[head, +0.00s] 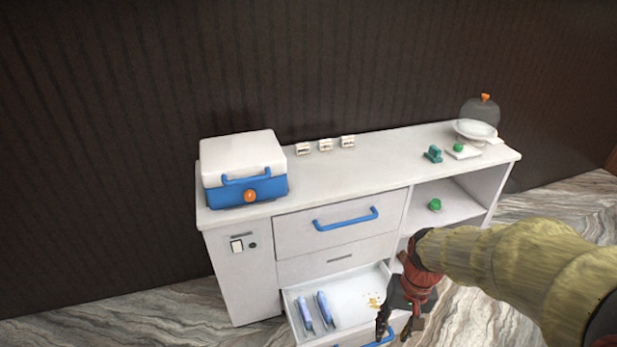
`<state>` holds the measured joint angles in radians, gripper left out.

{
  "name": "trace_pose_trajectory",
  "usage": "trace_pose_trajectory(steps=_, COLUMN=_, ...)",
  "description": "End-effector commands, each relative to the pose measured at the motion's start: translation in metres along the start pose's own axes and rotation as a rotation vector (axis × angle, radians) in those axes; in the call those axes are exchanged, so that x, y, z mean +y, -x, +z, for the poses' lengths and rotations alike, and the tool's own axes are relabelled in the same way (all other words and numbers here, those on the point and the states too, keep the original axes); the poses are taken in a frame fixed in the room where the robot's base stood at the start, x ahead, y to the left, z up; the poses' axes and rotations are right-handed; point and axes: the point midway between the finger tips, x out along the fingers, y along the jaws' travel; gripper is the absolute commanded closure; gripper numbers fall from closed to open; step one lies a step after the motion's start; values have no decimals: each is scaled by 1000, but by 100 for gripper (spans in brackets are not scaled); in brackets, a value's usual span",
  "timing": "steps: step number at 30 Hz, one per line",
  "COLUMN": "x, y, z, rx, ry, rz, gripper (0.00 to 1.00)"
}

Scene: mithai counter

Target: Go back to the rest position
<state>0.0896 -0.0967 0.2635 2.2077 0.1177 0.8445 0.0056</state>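My gripper (394,335) hangs at the lower right, at the front right corner of the open lower drawer (346,312). Its two dark fingers point down and stand apart, with nothing visible between them. The drawer's blue handle (378,340) is right beside the fingers and partly covered; I cannot tell whether they touch. My arm reaches in from the right edge and hides part of the counter's front.
The drawer holds blue-white packets (325,309) and yellow bits (374,303). A green ball (435,205) sits on the open shelf.

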Motion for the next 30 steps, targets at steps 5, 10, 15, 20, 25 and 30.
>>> trace_pose_trajectory(steps=5, x=4, y=52, z=38, rx=108, ry=74, rz=37, gripper=65)
trace_pose_trajectory(steps=10, x=6, y=92, z=69, rx=232, ry=126, rz=62, gripper=65)
trace_pose_trajectory(steps=15, x=4, y=131, z=89, rx=387, ry=161, rz=65, gripper=65)
trace_pose_trajectory(steps=20, x=-3, y=166, z=99, rx=511, ry=180, rz=52, gripper=65)
trace_pose_trajectory(steps=25, x=-6, y=180, z=103, rx=562, ry=191, rz=45, gripper=65)
trace_pose_trajectory(steps=30, x=-8, y=181, z=104, rx=564, ry=196, rz=43, gripper=65)
